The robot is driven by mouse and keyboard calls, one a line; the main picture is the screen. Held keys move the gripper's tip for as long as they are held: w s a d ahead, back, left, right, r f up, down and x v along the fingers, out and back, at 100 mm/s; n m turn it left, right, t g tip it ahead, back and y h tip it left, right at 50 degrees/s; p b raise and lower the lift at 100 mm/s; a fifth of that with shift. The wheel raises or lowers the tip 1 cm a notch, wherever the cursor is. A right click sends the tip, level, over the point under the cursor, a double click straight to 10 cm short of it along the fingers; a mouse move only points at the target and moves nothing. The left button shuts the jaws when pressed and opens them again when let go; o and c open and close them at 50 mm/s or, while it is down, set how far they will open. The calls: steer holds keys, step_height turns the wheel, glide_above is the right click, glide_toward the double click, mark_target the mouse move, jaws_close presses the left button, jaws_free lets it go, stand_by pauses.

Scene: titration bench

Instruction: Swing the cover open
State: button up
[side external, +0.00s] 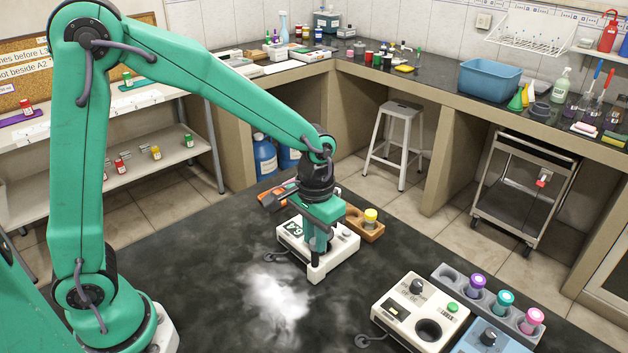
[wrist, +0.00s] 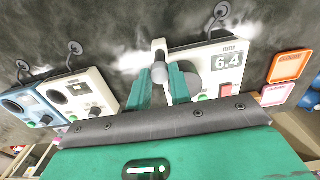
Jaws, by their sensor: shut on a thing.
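My gripper (side external: 318,249) points down over a white instrument (side external: 338,262) in the side view. In the wrist view its two green fingers (wrist: 161,84) are closed around a small grey rounded knob (wrist: 159,71), which I take to be the cover's handle. The white instrument (wrist: 205,55) shows a display reading 6.4 (wrist: 228,61) beside the fingers. A dark round part (wrist: 192,80) lies behind the right finger, partly hidden. I cannot tell clearly how far the cover is open, as the fingers hide much of it.
A cream instrument (side external: 408,312) with a round well and a blue one (side external: 488,338) stand at the right. A grey rack (side external: 452,273) of coloured-capped vials is behind them. A wooden block (side external: 367,233) with a yellow-capped vial stands close behind the gripper.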

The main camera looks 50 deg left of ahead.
steer(key=n, duration=1.2)
stand_by(0.6)
stand_by(0.5)
steer(key=n, duration=0.5)
steer(key=shift+n, duration=3.5)
steer(key=o, duration=1.3)
